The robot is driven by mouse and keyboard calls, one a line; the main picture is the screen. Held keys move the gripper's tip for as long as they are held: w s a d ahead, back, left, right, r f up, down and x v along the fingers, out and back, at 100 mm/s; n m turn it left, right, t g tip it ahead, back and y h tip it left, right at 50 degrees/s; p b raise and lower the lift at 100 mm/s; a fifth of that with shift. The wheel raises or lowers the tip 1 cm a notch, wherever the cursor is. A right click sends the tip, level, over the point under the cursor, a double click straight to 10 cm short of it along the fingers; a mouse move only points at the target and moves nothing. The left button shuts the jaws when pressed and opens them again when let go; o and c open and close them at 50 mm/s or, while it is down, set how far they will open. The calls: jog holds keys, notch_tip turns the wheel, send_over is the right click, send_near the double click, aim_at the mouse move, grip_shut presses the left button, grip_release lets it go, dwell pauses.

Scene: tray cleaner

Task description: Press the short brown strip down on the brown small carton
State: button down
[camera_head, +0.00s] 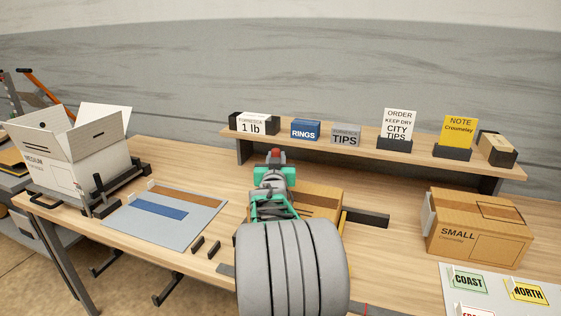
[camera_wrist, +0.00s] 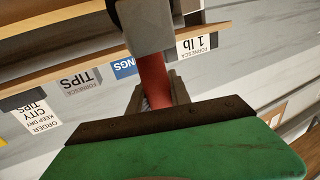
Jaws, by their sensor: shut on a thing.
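My gripper (camera_head: 273,163) is shut on a red-handled tool (camera_head: 275,153). In the wrist view, the red handle (camera_wrist: 152,78) sits between the dark fingers and a grey block is at its far end. A brown carton (camera_head: 322,198) stands on the table behind and right of my arm, and my arm hides much of it. Another brown carton (camera_head: 478,232) marked "SMALL" stands at the right. A brown strip (camera_head: 202,194) lies on the grey mat (camera_head: 135,222). I cannot tell whether a strip is on the carton behind my arm; neither carton is identifiable in the wrist view.
A blue strip (camera_head: 160,207) lies on the mat. An open white box (camera_head: 75,160) stands at the left. A raised shelf (camera_head: 365,157) holds several labelled blocks behind my gripper. A dark bar (camera_head: 367,219) is beside the hidden carton. A label sheet (camera_head: 500,307) lies at front right.

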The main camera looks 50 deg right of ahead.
jog(key=shift+w+f, duration=0.1)
jog(key=shift+w, duration=0.05)
jog(key=shift+w+a+b, duration=0.25)
jog(key=shift+w+b, duration=0.05)
jog(key=shift+w, duration=0.2)
jog(key=shift+w+a+b, duration=0.25)
jog(key=shift+w+b, duration=0.05)
jog(key=shift+w, duration=0.2)
jog(key=shift+f+b, duration=0.1)
jog(key=shift+b, duration=0.5)
notch_tip(320, 180, up, 6)
jog(key=p, duration=0.1)
jog(key=shift+r, duration=0.2)
jog(key=shift+s+d, duration=0.1)
jog(key=shift+d, duration=0.05)
